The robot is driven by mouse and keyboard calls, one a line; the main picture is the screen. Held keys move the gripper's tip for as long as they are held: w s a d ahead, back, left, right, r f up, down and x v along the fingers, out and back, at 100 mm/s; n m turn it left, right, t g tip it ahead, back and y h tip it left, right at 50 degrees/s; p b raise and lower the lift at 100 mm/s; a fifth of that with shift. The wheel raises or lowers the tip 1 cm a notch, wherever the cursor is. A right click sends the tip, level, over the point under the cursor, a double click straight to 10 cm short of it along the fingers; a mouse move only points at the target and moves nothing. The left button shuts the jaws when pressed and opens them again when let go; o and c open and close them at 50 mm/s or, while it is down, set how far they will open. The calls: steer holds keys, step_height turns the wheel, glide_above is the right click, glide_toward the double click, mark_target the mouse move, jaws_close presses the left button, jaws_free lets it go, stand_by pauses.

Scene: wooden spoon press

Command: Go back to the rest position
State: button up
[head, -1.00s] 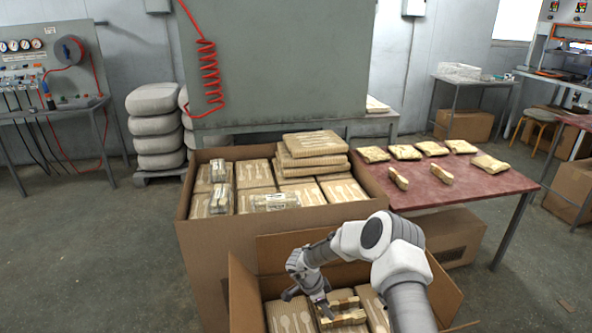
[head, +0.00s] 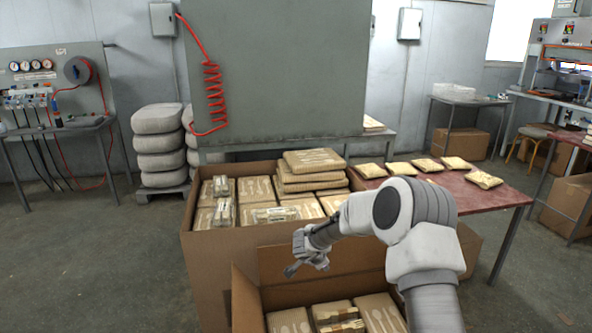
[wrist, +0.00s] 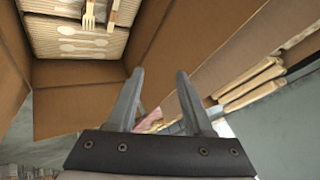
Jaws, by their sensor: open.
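The near cardboard box (head: 245,297) holds spoon-patterned packs (head: 290,319) and a bundle of wooden pieces (head: 340,322). The wrist view shows a box wall (wrist: 85,72), with a spoon-patterned pack (wrist: 75,38) and loose wooden cutlery at the top. My arm hides part of the near box and the red table.
A large cardboard box (head: 215,258) with packs and bundles stands behind the near box. A red table (head: 505,197) with several tan packets (head: 457,163) is at right. A grey panel (head: 275,80) stands behind. Floor at left (head: 90,260) is clear.

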steer(key=s+a+r+n+t+y, duration=0.1)
steer(key=s+a+r+n+y, duration=0.1)
steer(key=r, duration=0.6)
steer(key=s+a+r+n+t+y, duration=0.1)
steer(key=r+n, duration=0.1)
steer(key=r, duration=0.5)
steer(key=s+a+r+n+t+y, duration=0.1)
steer(key=s+a+r+n+y, duration=0.15)
steer(key=r, duration=0.55)
steer(key=s+d+r+n+g, duration=0.1)
steer(key=s+r+n, duration=0.1)
steer(key=s, duration=0.5)
steer(key=s+d+r+n+g, duration=0.1)
steer(key=s+r+n, duration=0.15)
steer(key=s, duration=0.45)
steer(key=s+d+r+n, duration=0.1)
steer(key=s+d+r, duration=0.15)
steer(key=s, duration=0.45)
steer(key=s+d+f+g+h, duration=0.15)
steer(key=s+d, duration=0.25)
steer(key=s, duration=0.5)
steer(key=s+d+f+g+h, duration=0.15)
steer(key=s+d, duration=0.25)
steer(key=s, duration=0.5)
step_height(320, 180, up, 19)
steer(key=p, duration=1.9)
steer(key=shift+w+a+r, duration=0.15)
steer(key=shift+w+a, duration=0.05)
